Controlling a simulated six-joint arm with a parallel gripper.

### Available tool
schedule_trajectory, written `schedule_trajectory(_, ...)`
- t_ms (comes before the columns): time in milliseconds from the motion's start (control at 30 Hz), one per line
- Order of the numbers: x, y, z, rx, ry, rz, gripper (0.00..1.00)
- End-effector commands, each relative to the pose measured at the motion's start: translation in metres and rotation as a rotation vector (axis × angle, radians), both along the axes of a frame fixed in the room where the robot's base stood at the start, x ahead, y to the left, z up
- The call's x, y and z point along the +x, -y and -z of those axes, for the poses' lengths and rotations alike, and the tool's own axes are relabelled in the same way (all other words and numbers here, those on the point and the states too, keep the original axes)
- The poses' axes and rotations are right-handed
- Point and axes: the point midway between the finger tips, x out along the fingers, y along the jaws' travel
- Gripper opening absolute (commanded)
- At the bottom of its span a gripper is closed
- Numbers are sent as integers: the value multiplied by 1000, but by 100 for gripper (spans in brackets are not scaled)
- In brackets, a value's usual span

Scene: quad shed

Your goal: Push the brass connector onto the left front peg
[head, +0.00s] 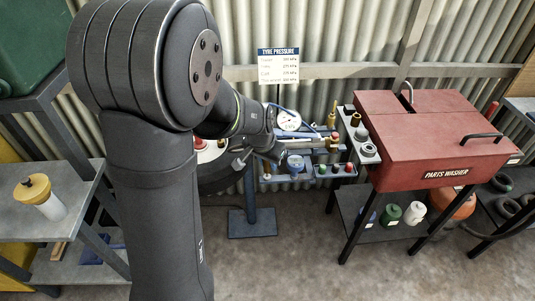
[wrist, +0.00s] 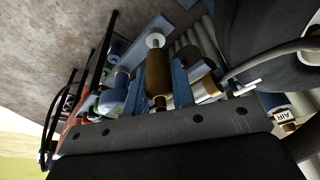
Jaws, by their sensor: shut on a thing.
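Small brass and coloured fittings (head: 335,145) stand on the blue rack (head: 305,178) beside my gripper. I cannot tell which is the left front peg, nor whether the connector touches a peg.
A round gauge (head: 289,120) with a hose is behind my gripper. A red parts washer (head: 437,140) stands to the right. A dark hose (wrist: 270,62) crosses the wrist view's right side.

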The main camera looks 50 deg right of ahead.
Motion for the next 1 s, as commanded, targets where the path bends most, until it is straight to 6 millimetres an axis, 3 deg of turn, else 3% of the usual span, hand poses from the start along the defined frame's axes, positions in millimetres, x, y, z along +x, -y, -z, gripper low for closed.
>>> schedule_trajectory(267, 0, 0, 14, 0, 0, 0, 0)
schedule_trajectory(1000, 0, 0, 14, 0, 1, 0, 0)
